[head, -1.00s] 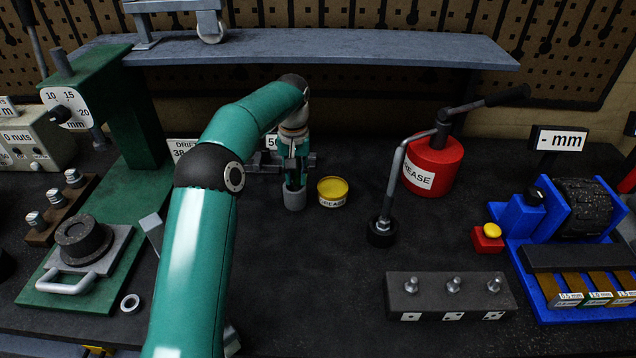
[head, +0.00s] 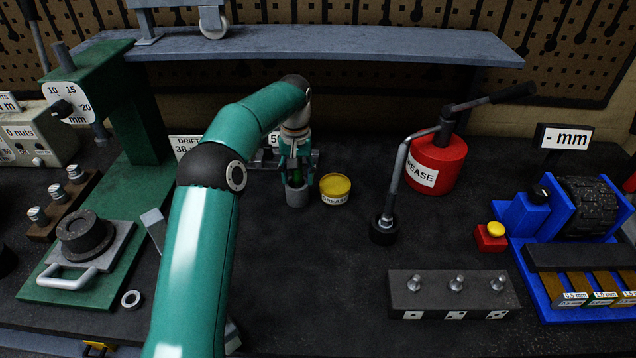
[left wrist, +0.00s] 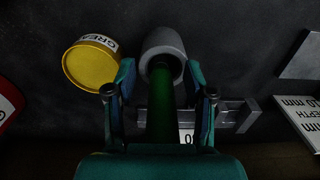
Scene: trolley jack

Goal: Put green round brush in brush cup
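The green round brush (head: 295,173) stands in the grey brush cup (head: 297,198) near the back middle of the bench. In the left wrist view the green brush (left wrist: 160,108) runs into the mouth of the cup (left wrist: 163,47). My left gripper (head: 297,180) is over the cup with a finger on each side of the brush. In the left wrist view the fingers (left wrist: 160,85) are apart, with a gap on both sides of the brush. The brush's lower end is hidden inside the cup. My right gripper is not in view.
A yellow grease tin (head: 335,188) stands close to the right of the cup. A red grease pot (head: 437,165) with a pump handle is further right. A green press (head: 135,130) stands at the left. The bench front of the cup is clear.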

